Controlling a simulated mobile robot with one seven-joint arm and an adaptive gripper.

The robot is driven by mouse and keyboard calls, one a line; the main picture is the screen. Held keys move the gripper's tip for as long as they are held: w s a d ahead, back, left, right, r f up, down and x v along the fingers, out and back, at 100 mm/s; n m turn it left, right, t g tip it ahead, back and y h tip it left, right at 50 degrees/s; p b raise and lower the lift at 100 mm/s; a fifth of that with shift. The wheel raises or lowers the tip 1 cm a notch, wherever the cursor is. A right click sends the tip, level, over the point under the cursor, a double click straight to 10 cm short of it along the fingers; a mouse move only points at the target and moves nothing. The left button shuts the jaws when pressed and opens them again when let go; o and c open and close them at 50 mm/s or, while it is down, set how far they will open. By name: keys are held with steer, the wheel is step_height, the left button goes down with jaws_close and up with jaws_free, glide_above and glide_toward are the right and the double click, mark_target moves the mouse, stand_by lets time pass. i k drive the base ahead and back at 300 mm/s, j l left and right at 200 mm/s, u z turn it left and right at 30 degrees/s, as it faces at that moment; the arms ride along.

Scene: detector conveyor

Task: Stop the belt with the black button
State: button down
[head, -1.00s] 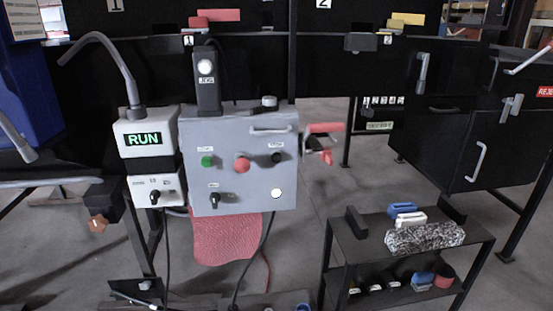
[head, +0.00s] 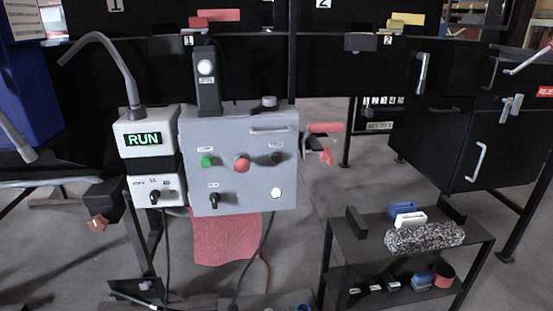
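The black button (head: 277,158) is at the upper right of the front of a grey control box (head: 245,190), under a small label too blurred to read. A green button (head: 207,161) and a red mushroom button (head: 242,164) sit in the same row to its left. A black selector knob (head: 214,200) and a white round lamp or button (head: 276,193) are below. The display (head: 143,139) on the white unit to the left reads RUN in green. Nothing covers the black button. I cannot see my gripper in this view.
A pendant with a white button (head: 206,68) stands on top of the grey box. A red cloth (head: 225,238) and cables hang below. A low black cart (head: 365,262) with blocks stands at the right. A black cabinet (head: 445,145) is behind it. Open floor lies between box and cart.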

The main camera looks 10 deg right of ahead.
mark_target(275, 157)
steer(key=i+l+z, duration=0.1)
steer(key=z, duration=0.25)
steer(key=i+l+z, duration=0.15)
steer(key=z, duration=0.2)
steer(key=i+l+z, duration=0.15)
steer(key=z, duration=0.2)
